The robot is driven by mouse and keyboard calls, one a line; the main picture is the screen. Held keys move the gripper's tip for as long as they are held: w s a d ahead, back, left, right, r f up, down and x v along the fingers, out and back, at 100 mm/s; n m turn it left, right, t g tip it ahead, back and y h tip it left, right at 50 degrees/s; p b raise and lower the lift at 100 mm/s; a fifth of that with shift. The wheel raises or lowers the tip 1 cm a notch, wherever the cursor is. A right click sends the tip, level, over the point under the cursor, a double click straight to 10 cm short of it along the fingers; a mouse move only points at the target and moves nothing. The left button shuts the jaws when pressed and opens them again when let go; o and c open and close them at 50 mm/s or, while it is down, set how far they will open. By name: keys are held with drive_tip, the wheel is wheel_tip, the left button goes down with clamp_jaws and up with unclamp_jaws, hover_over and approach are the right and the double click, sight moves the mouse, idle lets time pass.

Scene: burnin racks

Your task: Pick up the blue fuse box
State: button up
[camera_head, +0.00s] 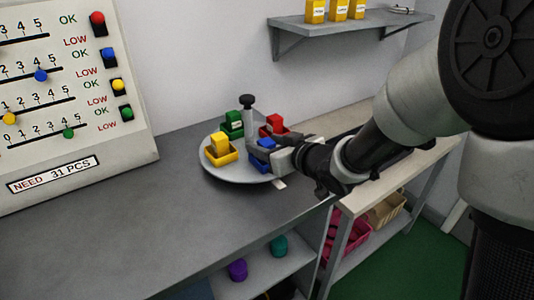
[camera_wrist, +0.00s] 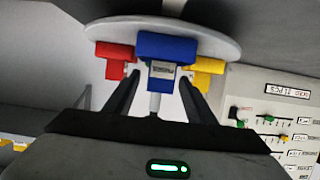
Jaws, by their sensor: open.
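The blue fuse box (camera_head: 261,161) sits on a round grey turntable (camera_head: 231,175), on the side facing my gripper (camera_head: 276,157). In the wrist view, which looks upside down, the blue fuse box (camera_wrist: 167,46) is straight ahead. Its narrower, labelled upper part lies between the fingertips of my gripper (camera_wrist: 159,80). The two fingers stand apart, one on each side of it. I cannot tell whether either finger touches it. In the head view my gripper and wrist partly hide the blue box.
Yellow (camera_head: 220,149), green (camera_head: 232,124) and red (camera_head: 273,126) fuse boxes share the turntable around a black-knobbed post (camera_head: 247,103). The red and yellow ones flank the blue box closely. A slider panel (camera_head: 70,95) stands left. The grey bench (camera_head: 130,220) is clear in front.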

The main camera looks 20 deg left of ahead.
drive_tip(key=shift+w+a+f, duration=0.1)
drive_tip(key=shift+a, duration=0.05)
drive_tip(key=c, duration=1.2)
